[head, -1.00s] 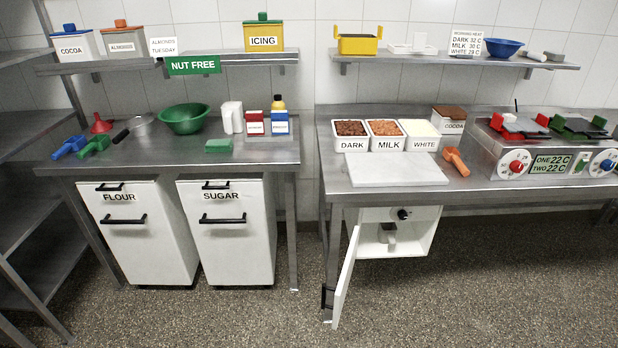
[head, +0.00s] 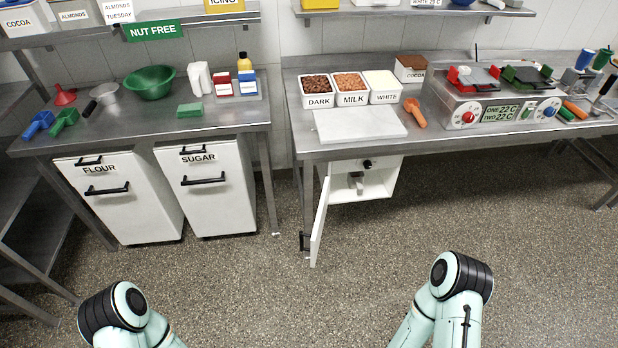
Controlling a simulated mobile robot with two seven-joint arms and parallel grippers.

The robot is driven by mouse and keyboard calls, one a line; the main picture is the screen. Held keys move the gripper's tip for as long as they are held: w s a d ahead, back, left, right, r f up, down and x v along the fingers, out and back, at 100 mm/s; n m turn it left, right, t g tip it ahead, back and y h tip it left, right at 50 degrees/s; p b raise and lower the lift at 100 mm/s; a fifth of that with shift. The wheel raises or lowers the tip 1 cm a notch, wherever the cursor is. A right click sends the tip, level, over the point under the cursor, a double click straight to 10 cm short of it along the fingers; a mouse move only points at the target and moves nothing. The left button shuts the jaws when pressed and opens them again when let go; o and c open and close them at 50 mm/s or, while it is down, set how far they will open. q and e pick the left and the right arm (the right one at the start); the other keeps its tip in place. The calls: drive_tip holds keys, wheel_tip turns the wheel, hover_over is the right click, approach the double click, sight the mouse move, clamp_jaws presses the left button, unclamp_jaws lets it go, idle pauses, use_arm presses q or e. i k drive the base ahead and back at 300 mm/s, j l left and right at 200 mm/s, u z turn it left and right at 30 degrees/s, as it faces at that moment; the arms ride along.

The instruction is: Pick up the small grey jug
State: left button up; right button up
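A small grey object (head: 356,180), perhaps the small grey jug, is inside the white under-table cabinet (head: 378,185); it is too small to make out clearly. The cabinet's white door (head: 320,222) hangs open on its left side. Another grey item (head: 572,78) stands at the far right of the table, and I cannot tell whether it is a jug. Only parts of my two pale green arms show at the bottom edge, well short of the tables. Both grippers are out of view.
Flour (head: 120,200) and sugar (head: 208,190) bins stand under the left table. The speckled floor ahead is clear.

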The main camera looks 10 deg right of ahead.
sight(354, 179)
drive_tip(key=i+j, duration=0.2)
drive_tip(key=j, duration=0.15)
drive_tip(key=i+j, duration=0.2)
drive_tip(key=j, duration=0.15)
drive_tip(key=i+j+z, duration=0.15)
drive_tip(key=j, duration=0.15)
drive_tip(key=i+j+z, duration=0.15)
drive_tip(key=j, duration=0.15)
drive_tip(key=i+j+z, duration=0.2)
drive_tip(key=j, duration=0.15)
drive_tip(key=k+z, duration=0.1)
drive_tip(key=z, duration=0.85)
